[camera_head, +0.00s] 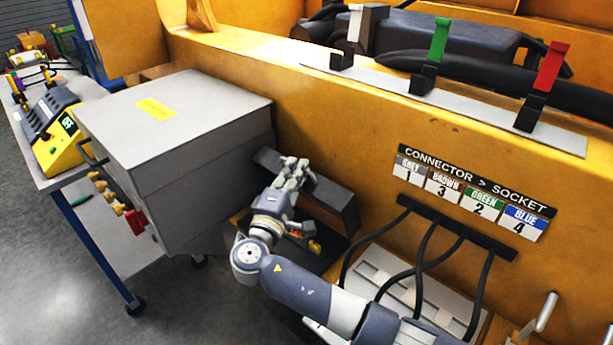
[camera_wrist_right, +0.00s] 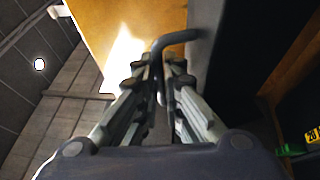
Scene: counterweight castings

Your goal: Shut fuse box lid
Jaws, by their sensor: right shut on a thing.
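The fuse box lid (camera_head: 334,203) is a dark grey panel against the yellow machine wall, raised above a dark opening where small yellow and orange parts show. In the right wrist view the lid (camera_wrist_right: 232,45) is the dark panel on the right. My right gripper (camera_head: 295,172) is at the lid's upper left part. In the wrist view, its fingers (camera_wrist_right: 163,75) are closed around a dark bent handle (camera_wrist_right: 178,37) that joins the lid. A yellow fuse marked 20 (camera_wrist_right: 314,139) shows at the right edge. The fingers partly hide the lid in the head view. My left gripper is out of view.
A large grey cabinet (camera_head: 190,115) stands close left of the gripper. A connector-to-socket sign (camera_head: 473,192) is on the yellow wall, with black cables (camera_head: 421,270) below it. Coloured clips (camera_head: 436,55) stand on the ledge above. A bench (camera_head: 50,130) is at far left.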

